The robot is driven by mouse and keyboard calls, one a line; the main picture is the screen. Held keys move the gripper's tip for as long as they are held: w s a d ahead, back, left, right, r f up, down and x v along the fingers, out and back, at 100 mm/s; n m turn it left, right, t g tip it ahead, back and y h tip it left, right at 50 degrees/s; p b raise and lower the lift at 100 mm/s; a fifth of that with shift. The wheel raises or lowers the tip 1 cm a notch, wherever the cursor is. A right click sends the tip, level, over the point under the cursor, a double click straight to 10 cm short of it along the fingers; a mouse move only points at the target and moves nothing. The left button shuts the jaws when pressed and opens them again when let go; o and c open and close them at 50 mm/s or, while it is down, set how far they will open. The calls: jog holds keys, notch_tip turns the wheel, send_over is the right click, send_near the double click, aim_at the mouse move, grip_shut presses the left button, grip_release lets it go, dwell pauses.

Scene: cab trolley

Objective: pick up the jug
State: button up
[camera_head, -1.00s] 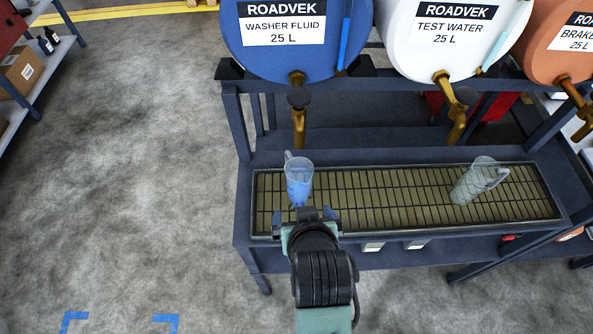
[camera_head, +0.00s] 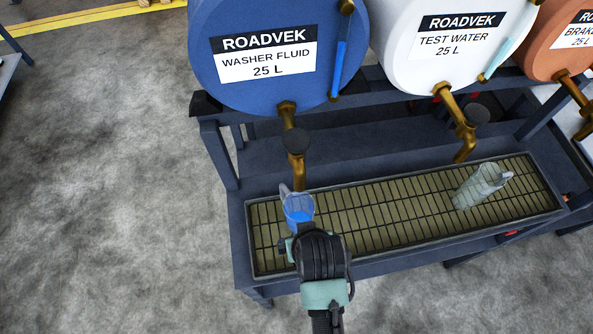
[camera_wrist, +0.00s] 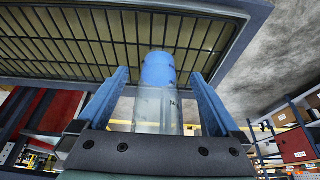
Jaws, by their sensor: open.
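A clear jug holding blue liquid (camera_head: 298,207) stands on the drip grate under the washer fluid tap, its handle towards the back left. My gripper (camera_wrist: 160,76) is open, its two blue fingers on either side of this jug in the wrist view (camera_wrist: 158,72). A gap shows beside each finger, so I see no firm contact. In the head view my wrist hides the jug's lower part and the fingertips. A second clear jug (camera_head: 478,187), with pale contents, stands further right on the grate under the test water tap.
The grated tray (camera_head: 385,215) sits in a dark blue rack (camera_head: 217,150). Above it are the washer fluid drum (camera_head: 265,85), test water drum (camera_head: 440,65) and an orange drum (camera_head: 545,50). The brass washer fluid tap (camera_head: 298,172) hangs just behind the blue-filled jug. Open floor lies left.

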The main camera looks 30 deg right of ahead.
send_over(296, 209)
jog(key=s, duration=0.2)
jog(key=shift+s+a+r+p, duration=0.1)
jog(key=shift+s+a+p, duration=0.1)
jog(key=shift+a+p, duration=0.1)
jog(key=shift+w+d+f, duration=0.1)
jog(key=shift+w+f, duration=0.15)
jog(key=shift+f, duration=0.4)
jog(key=c, duration=1.4)
jog(key=shift+r, duration=0.15)
